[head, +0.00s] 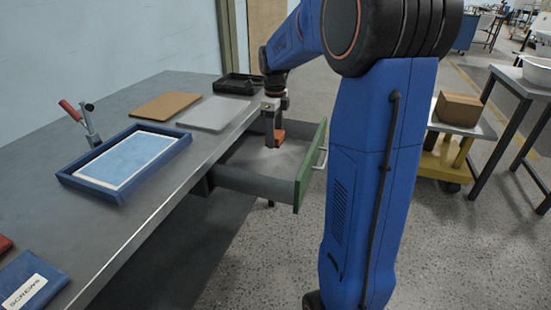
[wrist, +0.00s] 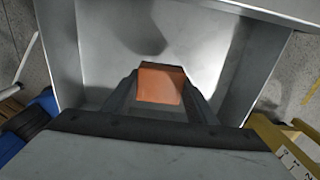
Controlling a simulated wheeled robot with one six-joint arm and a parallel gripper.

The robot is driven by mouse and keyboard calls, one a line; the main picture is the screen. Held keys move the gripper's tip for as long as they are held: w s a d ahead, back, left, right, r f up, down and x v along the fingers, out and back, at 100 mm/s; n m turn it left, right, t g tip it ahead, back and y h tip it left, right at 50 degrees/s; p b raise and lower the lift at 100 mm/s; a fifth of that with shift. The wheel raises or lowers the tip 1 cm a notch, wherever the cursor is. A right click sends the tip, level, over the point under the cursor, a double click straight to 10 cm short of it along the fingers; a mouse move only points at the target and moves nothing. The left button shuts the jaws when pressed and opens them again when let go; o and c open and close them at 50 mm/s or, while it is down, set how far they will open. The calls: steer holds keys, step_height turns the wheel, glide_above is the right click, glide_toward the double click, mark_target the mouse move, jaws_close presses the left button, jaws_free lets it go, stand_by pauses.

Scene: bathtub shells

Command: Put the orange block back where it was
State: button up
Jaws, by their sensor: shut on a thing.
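The orange block (head: 279,138) is between the fingers of my gripper (head: 273,130), over the open drawer (head: 250,181) in the head view. In the wrist view the orange block (wrist: 161,84) sits between both fingers of my gripper (wrist: 160,95), which is shut on it. The grey metal inside of the drawer (wrist: 105,50) lies behind the block, with a dark shadow on its floor. I cannot tell whether the block touches the drawer floor. The drawer has a green front with a pale handle and is pulled out from under the workbench.
The grey workbench (head: 165,215) holds a blue tray (head: 110,195) with a light blue sheet, a red-handled clamp (head: 88,122), a brown board (head: 166,106), a grey plate (head: 211,114) and a black tray (head: 238,84). A yellow cart (head: 447,155) with a cardboard box stands at right.

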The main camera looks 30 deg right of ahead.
mark_target(275, 162)
steer(key=shift+a+f, duration=0.1)
steer(key=shift+f, duration=3.95)
steer(key=shift+f, duration=0.1)
steer(key=o, duration=1.1)
step_height(275, 162, up, 12)
steer(key=shift+r, duration=0.1)
steer(key=s+a+r+n+t, duration=0.1)
steer(key=s+a+n, duration=0.4)
steer(key=s+n, duration=0.2)
steer(key=s+a+r+n+t, duration=0.1)
steer(key=s+a+r+n, duration=0.1)
steer(key=s+a+n, duration=0.5)
steer(key=s+a+f+n+t, duration=0.1)
steer(key=s+a+f+n, duration=0.1)
steer(key=s+n, duration=0.5)
steer(key=s+a+f+n+t, duration=0.1)
steer(key=s+f+n, duration=0.3)
steer(key=s+n, duration=0.3)
steer(key=shift+s+a+f+t, duration=0.25)
steer(key=shift+s+a+t, duration=0.15)
steer(key=shift+s, duration=0.75)
